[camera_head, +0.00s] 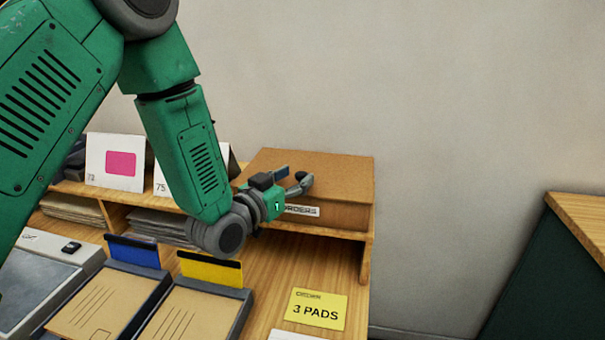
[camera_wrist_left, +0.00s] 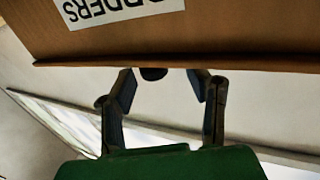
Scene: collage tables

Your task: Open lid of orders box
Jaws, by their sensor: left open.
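The orders box (camera_head: 335,180) is a brown cardboard box with a flat lid that lies shut. It sits on top of the wooden shelf, and a white ORDERS label (camera_head: 302,211) is on its front. My left gripper (camera_head: 297,183) is at the front left part of the box, partly covering it and the label. In the left wrist view the label (camera_wrist_left: 115,8) shows upside down on the box front (camera_wrist_left: 230,30). The open fingers (camera_wrist_left: 165,82) point at the lid's front edge (camera_wrist_left: 180,66), with nothing held between them. Contact cannot be told. My right gripper is out of view.
Picture cards (camera_head: 115,162) stand on the shelf left of the box, partly behind my arm. Below are envelope trays with blue (camera_head: 133,252) and yellow (camera_head: 210,268) dividers and a yellow 3 PADS note (camera_head: 316,309). Another table (camera_head: 580,225) is at right.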

